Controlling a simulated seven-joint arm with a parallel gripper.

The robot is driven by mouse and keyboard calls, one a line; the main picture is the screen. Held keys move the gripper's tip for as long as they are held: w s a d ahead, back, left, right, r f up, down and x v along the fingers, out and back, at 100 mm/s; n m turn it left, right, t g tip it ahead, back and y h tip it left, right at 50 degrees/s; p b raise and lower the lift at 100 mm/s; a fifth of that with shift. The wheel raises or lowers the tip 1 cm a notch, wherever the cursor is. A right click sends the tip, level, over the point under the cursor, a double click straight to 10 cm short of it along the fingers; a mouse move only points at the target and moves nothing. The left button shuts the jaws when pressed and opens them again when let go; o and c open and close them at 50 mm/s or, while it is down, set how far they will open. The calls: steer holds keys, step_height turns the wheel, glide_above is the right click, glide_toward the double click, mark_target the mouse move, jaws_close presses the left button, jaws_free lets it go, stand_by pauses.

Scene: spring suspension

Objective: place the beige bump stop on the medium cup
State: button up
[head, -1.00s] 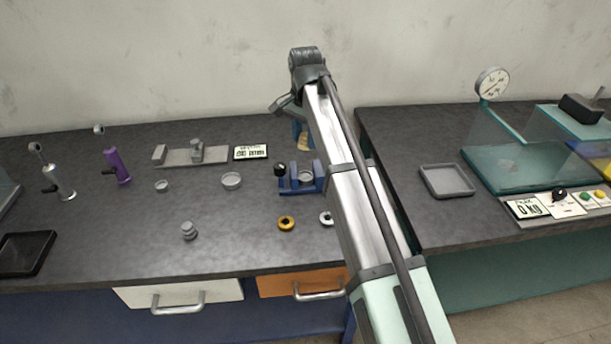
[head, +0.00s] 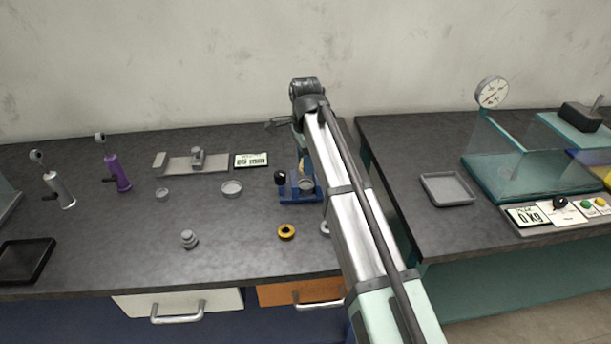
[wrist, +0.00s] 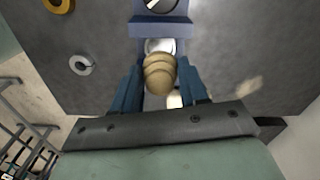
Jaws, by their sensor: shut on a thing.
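My gripper (wrist: 159,88) has blue fingers and is shut on the beige bump stop (wrist: 159,72), a rounded, ridged piece. In the wrist view, a pale round cup (wrist: 160,45) in the blue holder (wrist: 160,28) shows just beyond the bump stop, which partly covers it. I cannot tell whether they touch. In the head view, the bump stop (head: 301,165) shows small at the back of the blue holder (head: 307,197), partly behind my arm. Two loose grey cups, a larger one (head: 232,189) and a smaller one (head: 162,195), stand to the left. Which cup is the medium one is unclear.
A black knob (head: 280,177) is on the holder's left side. A grey stepped piece (head: 189,239) and a purple damper (head: 117,173) stand left. The bench's front middle is mostly clear.

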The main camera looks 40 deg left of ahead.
mark_target(305, 184)
steer(key=shift+f, duration=2.6)
steer(key=shift+f, duration=0.15)
steer(key=o, duration=1)
steer(key=shift+o, duration=0.2)
step_height(305, 184, up, 12)
steer(key=shift+r, duration=0.2)
